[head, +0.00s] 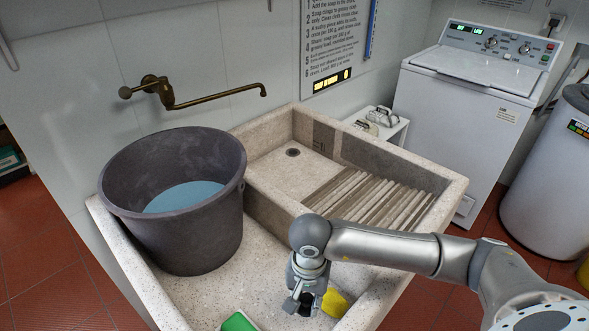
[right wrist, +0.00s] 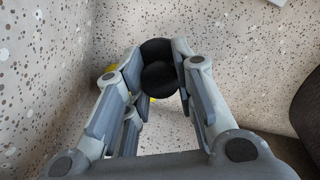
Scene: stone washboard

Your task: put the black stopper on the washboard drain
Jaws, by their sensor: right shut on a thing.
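The black stopper (right wrist: 160,76) shows in the right wrist view between the fingertips of my right gripper (right wrist: 154,72), which is shut on it. In the head view my right gripper (head: 306,302) points down into the front basin of the stone washboard (head: 150,296), near its front right part. The stopper is hard to make out there. The drain (head: 292,152) is a dark round hole in the raised back compartment, left of the ribbed slope (head: 372,205), and it is uncovered. My gripper is well in front of the drain. My left gripper is not in view.
A large dark bucket (head: 185,235) with bluish water stands in the basin's left part. A yellow item (head: 335,303) lies close beside my right gripper, and a green item (head: 239,322) lies nearer the front. A brass tap (head: 205,98) reaches over from the wall. The area around the drain is clear.

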